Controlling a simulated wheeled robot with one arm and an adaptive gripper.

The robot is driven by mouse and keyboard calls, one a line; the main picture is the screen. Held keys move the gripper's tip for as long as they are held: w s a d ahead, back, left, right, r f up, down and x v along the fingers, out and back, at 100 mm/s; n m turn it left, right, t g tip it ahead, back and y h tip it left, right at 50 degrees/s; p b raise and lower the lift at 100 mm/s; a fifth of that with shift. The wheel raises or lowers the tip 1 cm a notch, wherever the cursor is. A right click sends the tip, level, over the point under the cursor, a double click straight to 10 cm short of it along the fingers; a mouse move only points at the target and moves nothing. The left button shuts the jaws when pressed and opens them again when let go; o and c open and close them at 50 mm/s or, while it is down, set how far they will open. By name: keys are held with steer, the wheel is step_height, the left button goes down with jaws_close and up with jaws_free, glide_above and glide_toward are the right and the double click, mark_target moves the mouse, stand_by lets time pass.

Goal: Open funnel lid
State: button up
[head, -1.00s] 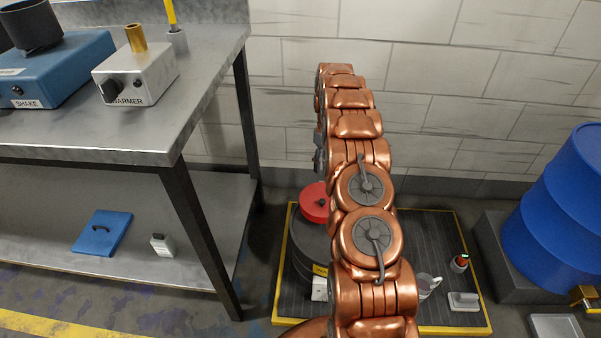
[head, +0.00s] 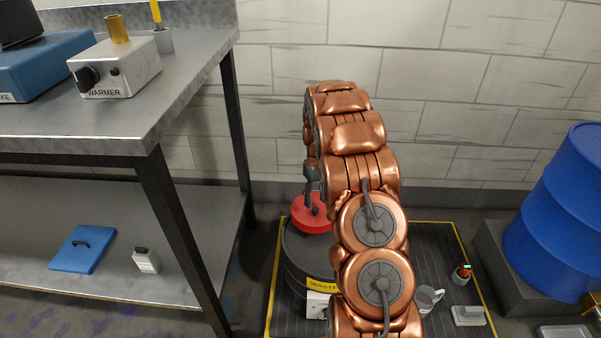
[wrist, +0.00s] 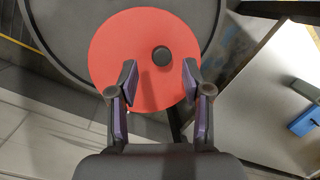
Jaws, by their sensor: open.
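The funnel lid is a red disc (head: 310,214) with a small black knob. It sits on top of a dark grey drum (head: 303,262) with a yellow label reading "WASTE". In the wrist view the red lid (wrist: 120,40) fills the upper middle, with its black knob (wrist: 161,56) near the lid's right part. My gripper (wrist: 158,80) is open and empty. In the head view my gripper (head: 314,195) is small and close above the lid, partly hidden by my arm.
A metal bench (head: 110,130) with a warmer (head: 114,68) stands left of the drum. A blue barrel (head: 560,205) stands at right. A mug (head: 428,298) and a small bottle (head: 462,273) stand on the yellow-edged mat (head: 440,245). A wall is behind.

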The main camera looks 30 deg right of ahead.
steer(key=shift+s+a+f+t+h+b, duration=0.25)
steer(key=shift+f+t+b, duration=0.3)
steer(key=shift+b, duration=0.4)
steer(key=shift+s+a+f+t+h+b, duration=0.15)
steer(key=shift+s+f+t+h+b, duration=0.2)
steer(key=shift+f+b, duration=0.5)
steer(key=shift+w+r, duration=0.15)
steer(key=shift+r, duration=0.4)
steer(key=s+a+r+p, duration=0.2)
steer(key=a+r+p, duration=0.1)
steer(key=r, duration=0.5)
steer(key=s+a+r+p, duration=0.3)
steer(key=a+r+p, duration=0.1)
steer(key=r, duration=0.4)
steer(key=s+a+r+p, duration=0.2)
steer(key=r+p, duration=0.3)
steer(key=r, duration=0.3)
steer(key=shift+s+a+r+p, duration=0.2)
steer(key=shift+a+r+p, duration=0.15)
steer(key=shift+a, duration=0.35)
